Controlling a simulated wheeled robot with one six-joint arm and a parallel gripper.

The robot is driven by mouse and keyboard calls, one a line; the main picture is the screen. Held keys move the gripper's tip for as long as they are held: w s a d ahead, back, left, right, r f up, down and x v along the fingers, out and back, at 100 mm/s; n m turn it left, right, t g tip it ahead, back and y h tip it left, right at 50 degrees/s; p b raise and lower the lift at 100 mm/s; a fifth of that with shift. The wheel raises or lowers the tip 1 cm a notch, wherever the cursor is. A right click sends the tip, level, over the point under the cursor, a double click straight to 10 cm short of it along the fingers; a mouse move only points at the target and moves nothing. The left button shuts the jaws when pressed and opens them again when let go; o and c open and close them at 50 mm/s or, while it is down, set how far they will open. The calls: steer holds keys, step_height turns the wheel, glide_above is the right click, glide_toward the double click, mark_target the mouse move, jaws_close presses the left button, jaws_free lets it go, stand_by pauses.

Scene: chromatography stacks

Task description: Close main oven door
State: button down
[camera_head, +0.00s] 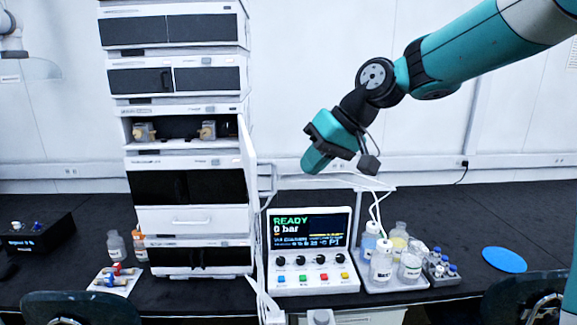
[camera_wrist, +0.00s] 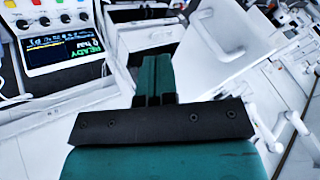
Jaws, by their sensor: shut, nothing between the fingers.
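The chromatography stack stands at the left in the head view. One of its bays (camera_head: 175,130) is open and shows two small fittings inside. A white door panel (camera_head: 247,155) stands swung out at the right side of this bay, seen nearly edge-on. I take it for the main oven door. My gripper (camera_head: 313,163) is in the air to the right of the panel, apart from it, pointing down and left. Its teal fingers (camera_wrist: 155,78) are together and empty in the wrist view. A broad white panel (camera_wrist: 222,38) lies beyond them there; I cannot tell whether it is the door.
A control unit (camera_head: 312,277) reading READY stands below my gripper. Bottles (camera_head: 381,263) in a white tray and a vial rack (camera_head: 441,268) are to its right. White tubes run behind my gripper. A blue disc (camera_head: 504,260) lies on the dark bench at the right.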

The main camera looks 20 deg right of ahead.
steer(key=shift+w+a+f+p, duration=0.15)
steer(key=shift+a+p, duration=0.2)
steer(key=shift+a, duration=0.45)
steer(key=shift+s+a+f+p, duration=0.1)
steer(key=shift+a+f+p, duration=0.2)
steer(key=shift+a, duration=0.45)
steer(key=shift+w+a+f+p, duration=0.1)
steer(key=shift+a+p, duration=0.3)
steer(key=shift+a, duration=0.4)
